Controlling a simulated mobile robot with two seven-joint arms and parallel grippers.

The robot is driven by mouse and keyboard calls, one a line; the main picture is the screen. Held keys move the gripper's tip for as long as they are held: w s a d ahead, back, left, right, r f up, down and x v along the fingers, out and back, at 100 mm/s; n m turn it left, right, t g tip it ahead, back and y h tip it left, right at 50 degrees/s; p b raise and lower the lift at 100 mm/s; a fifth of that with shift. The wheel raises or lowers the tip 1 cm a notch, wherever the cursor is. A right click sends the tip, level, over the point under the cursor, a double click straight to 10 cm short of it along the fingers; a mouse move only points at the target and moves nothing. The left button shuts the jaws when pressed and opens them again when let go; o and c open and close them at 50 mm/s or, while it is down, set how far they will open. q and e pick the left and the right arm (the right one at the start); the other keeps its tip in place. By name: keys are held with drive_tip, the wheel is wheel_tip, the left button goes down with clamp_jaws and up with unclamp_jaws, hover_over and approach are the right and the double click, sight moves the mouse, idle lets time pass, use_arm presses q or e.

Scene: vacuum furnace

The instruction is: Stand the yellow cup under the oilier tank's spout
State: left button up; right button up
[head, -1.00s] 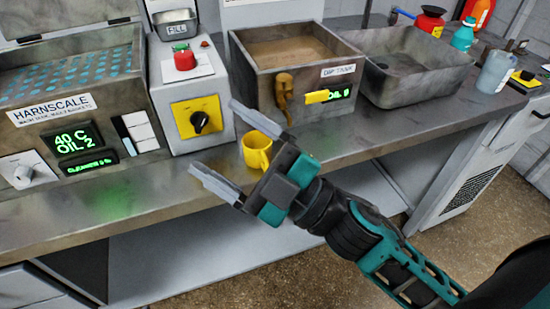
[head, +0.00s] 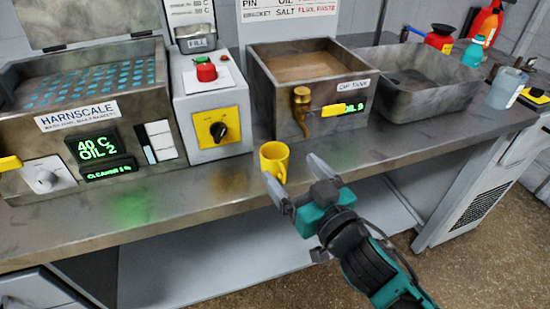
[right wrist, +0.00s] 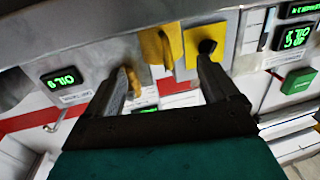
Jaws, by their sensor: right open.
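The yellow cup (head: 274,160) stands upright near the bench's front edge, forward and a little left of the dip tank's brass spout (head: 301,101). The dip tank (head: 264,98) has a green display reading OIL 9. The Harnscale tank (head: 28,133) on the left reads 40 C, OIL 2. My right gripper (head: 291,169) is open, its fingers reaching toward the cup, one tip close to its lower side; contact cannot be told. In the right wrist view, turned upside down, the cup (right wrist: 156,46) and spout (right wrist: 133,82) show beyond the open fingers. My left gripper is out of view.
A box with a black knob on a yellow plate (head: 218,128) stands left of the cup. A yellow lever (head: 332,110) sits beside the spout. A grey basin (head: 430,101) and bottles stand to the right. The bench front (head: 370,150) is clear.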

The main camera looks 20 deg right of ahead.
sight(281, 163)
drive_tip(key=shift+w, duration=0.4)
drive_tip(key=shift+w+a+f, duration=0.1)
drive_tip(key=shift+w+a, duration=0.15)
drive_tip(key=shift+w, duration=0.55)
drive_tip(key=shift+w+a+f, duration=0.1)
drive_tip(key=shift+w+a, duration=0.15)
drive_tip(key=shift+w, duration=0.6)
drive_tip(key=shift+w+a+f, duration=0.1)
drive_tip(key=shift+w+a, duration=0.15)
drive_tip(key=shift+w, duration=0.55)
